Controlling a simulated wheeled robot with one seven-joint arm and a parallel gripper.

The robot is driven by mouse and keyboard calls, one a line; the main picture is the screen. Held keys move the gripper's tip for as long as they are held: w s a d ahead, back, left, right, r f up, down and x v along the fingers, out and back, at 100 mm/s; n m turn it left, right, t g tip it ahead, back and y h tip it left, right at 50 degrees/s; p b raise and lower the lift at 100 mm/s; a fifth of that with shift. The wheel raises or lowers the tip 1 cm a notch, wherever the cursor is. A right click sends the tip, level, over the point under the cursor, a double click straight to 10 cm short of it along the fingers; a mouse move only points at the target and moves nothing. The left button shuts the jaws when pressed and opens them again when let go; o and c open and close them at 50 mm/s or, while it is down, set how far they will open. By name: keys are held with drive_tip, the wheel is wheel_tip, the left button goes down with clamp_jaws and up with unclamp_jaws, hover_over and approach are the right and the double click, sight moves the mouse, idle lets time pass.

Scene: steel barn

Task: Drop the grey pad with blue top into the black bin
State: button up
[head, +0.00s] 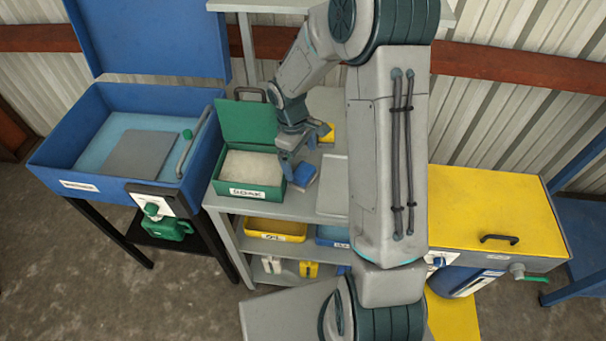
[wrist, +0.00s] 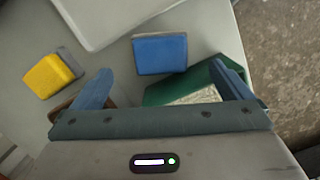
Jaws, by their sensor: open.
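The grey pad with blue top (wrist: 160,53) lies on the grey bench top in the wrist view, just beyond my fingertips. It also shows in the head view (head: 304,175), beside the green box's right side. My gripper (wrist: 166,76) is open with nothing between its blue fingers; the pad is ahead of the gap between them, not gripped. In the head view my gripper (head: 289,160) hangs low by the green box, partly covering the pad's surroundings. I cannot make out a black bin in either view.
An open green box (head: 252,169) with a pale filling stands close to my gripper. A yellow pad (wrist: 50,75) and a pale tray (head: 333,183) are also on the bench. A blue open basin (head: 70,172) stands left, a yellow-topped unit (head: 490,205) right.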

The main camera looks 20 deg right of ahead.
sight(303, 171)
drive_tip(key=shift+s+d+f+p, duration=0.1)
drive_tip(key=shift+s+f, duration=0.05)
drive_tip(key=shift+f, duration=0.9)
drive_tip(key=shift+s+d+f+p, duration=0.1)
drive_tip(key=shift+d+f, duration=0.05)
drive_tip(key=shift+f, duration=0.9)
drive_tip(key=shift+s+d+f+p, duration=0.1)
drive_tip(key=shift+s+f, duration=0.05)
drive_tip(key=shift+f, duration=0.9)
drive_tip(key=shift+c, duration=0.4)
drive_tip(key=c, duration=1.1)
drive_tip(key=shift+o, duration=0.2)
drive_tip(key=shift+r, duration=0.2)
